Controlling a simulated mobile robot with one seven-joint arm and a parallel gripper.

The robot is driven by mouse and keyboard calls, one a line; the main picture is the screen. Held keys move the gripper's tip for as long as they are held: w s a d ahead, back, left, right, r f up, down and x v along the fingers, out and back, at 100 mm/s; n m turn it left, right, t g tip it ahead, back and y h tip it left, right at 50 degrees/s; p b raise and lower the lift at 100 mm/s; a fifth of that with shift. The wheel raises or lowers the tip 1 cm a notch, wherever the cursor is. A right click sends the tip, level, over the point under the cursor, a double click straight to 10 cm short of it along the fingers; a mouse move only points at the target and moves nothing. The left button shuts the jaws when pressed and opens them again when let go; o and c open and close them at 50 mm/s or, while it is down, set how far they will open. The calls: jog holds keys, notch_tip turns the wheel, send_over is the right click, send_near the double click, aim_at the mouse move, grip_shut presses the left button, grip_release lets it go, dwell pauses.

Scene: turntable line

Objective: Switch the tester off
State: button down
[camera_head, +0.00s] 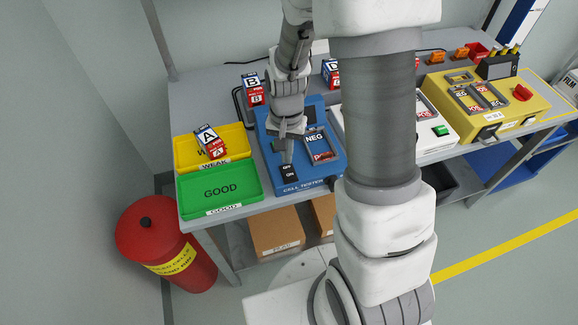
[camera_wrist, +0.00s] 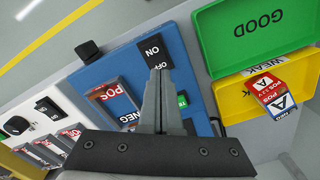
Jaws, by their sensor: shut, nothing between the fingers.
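The blue cell tester (camera_head: 268,150) stands on the bench, left of centre in the head view. Its black rocker switch (camera_head: 289,173), marked OFF and ON, is at the tester's front left; it also shows in the wrist view (camera_wrist: 151,48). My gripper (camera_head: 287,160) is shut and empty, pointing down at the switch. In the wrist view the fingertips (camera_wrist: 160,74) are at the OFF end; I cannot tell whether they touch it. A bay marked NEG and POS (camera_wrist: 112,97) lies beside the switch. A small green patch (camera_wrist: 182,100) on the tester is partly hidden by the fingers.
A green GOOD tray (camera_head: 220,207) and a yellow WEAK tray (camera_head: 183,150) holding cell A (camera_head: 209,141) stand left of the tester. Cell B (camera_head: 254,90) stands behind. A white device (camera_head: 440,130) and a yellow unit (camera_head: 525,112) are to the right. A red bin (camera_head: 160,238) stands on the floor.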

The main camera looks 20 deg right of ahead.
jog(key=shift+r+p, duration=1.5)
jog(key=shift+r, duration=0.8)
jog(key=s+r+n+t, duration=0.3)
jog(key=s+r, duration=0.1)
jog(key=r, duration=1.1)
jog(key=s+r+n+t, duration=0.2)
jog(key=s+r+n, duration=0.1)
jog(key=s+r, duration=0.6)
jog(key=shift+s+r+t, duration=0.25)
jog(key=shift+s+t, duration=0.05)
jog(key=shift+s, duration=0.15)
